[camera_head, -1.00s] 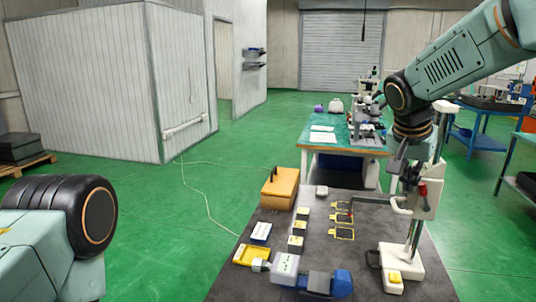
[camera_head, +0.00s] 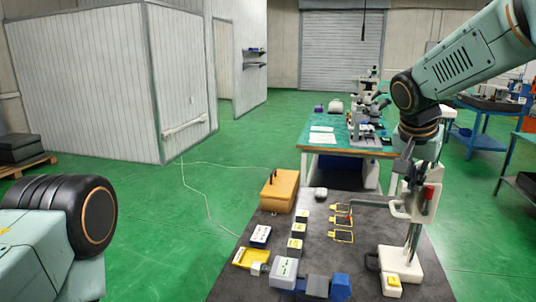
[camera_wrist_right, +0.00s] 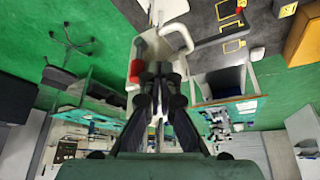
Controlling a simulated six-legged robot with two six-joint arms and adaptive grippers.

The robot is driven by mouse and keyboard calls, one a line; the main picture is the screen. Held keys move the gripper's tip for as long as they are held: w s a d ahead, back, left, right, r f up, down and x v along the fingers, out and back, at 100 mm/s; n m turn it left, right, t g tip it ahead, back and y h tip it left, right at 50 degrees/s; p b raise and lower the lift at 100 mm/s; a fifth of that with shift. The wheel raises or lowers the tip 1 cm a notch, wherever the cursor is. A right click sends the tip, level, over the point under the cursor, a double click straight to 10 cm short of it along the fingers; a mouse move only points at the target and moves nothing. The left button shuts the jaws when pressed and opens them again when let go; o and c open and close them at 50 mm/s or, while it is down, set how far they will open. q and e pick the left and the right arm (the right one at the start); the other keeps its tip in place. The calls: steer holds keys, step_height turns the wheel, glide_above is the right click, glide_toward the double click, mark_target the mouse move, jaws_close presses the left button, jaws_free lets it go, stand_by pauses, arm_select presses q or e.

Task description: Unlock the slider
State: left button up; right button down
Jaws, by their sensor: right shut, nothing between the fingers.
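The slider (camera_head: 424,203) is a white carriage on the upright column of a small white stand. A red lever (camera_head: 429,192) sits on its front. In the right wrist view the white carriage (camera_wrist_right: 147,49) and the red lever (camera_wrist_right: 133,72) show just beyond my fingers. My right gripper (camera_wrist_right: 158,72) is shut and empty, its fingertips close in front of the carriage, right of the red lever there. Whether they touch the carriage cannot be told. In the head view my right gripper (camera_head: 405,168) is partly merged with the stand behind it. My left gripper is out of view.
The stand's white base (camera_head: 408,270) rests on the dark bench top (camera_head: 340,260). An orange box (camera_head: 280,190), a yellow tray (camera_head: 249,259), several small blocks and yellow-framed pads lie left of it. A green-topped table (camera_head: 325,148) stands behind. Bench space between pads and base is clear.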

steer(key=r+p, duration=0.1)
steer(key=a+r+p, duration=0.1)
steer(key=r+p, duration=0.1)
steer(key=shift+w+a+r, duration=0.1)
steer(key=shift+a+r, duration=0.2)
steer(key=shift+r, duration=0.1)
steer(key=shift+f, duration=0.1)
